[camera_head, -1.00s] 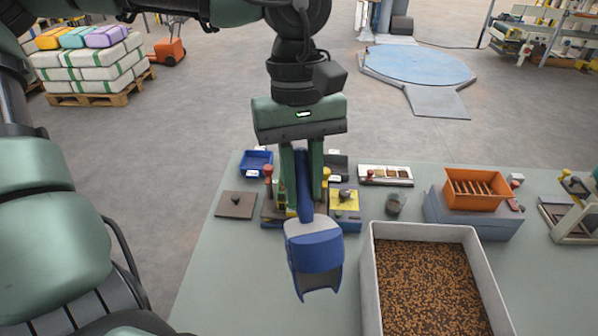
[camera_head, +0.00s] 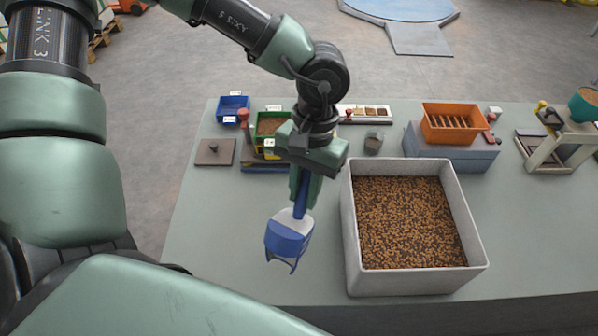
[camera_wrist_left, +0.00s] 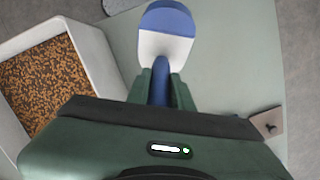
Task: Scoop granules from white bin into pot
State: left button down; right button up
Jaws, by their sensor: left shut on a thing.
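My left gripper (camera_head: 304,190) is shut on the handle of a blue and white scoop (camera_head: 289,236). The scoop hangs above the table, just left of the white bin and apart from it, its blue mouth tilted down. The scoop also shows in the left wrist view (camera_wrist_left: 168,20); I see no granules on it. The white bin (camera_head: 356,240) stands on the table, with brown granules (camera_head: 410,225) spread across it; it also shows at the left of the wrist view (camera_wrist_left: 90,52). A teal bowl-like vessel (camera_head: 584,105) sits on a stand at the right edge. A small jar (camera_head: 374,143) stands behind the bin; which is the pot I cannot tell.
An orange crate (camera_head: 448,136) sits on a grey-blue block (camera_head: 425,158) behind the bin. A blue tray (camera_head: 233,103), a green-yellow box (camera_head: 268,123) and a brown plate (camera_head: 214,152) are at the back left. The table (camera_head: 215,235) is clear at the front left.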

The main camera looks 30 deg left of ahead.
pick_arm(q)
jog(key=shift+f+m, duration=0.3)
jog(key=shift+f, duration=0.25)
jog(key=a+r+n, duration=0.2)
jog(key=a, duration=0.6)
jog(key=a+r+n, duration=0.2)
jog(key=a+r, duration=0.1)
jog(key=a, duration=0.5)
jog(key=s+a+f+n+h, duration=0.1)
jog(key=s+a+f+n, duration=0.2)
jog(key=s+a, duration=0.1)
jog(key=shift+f, duration=0.25)
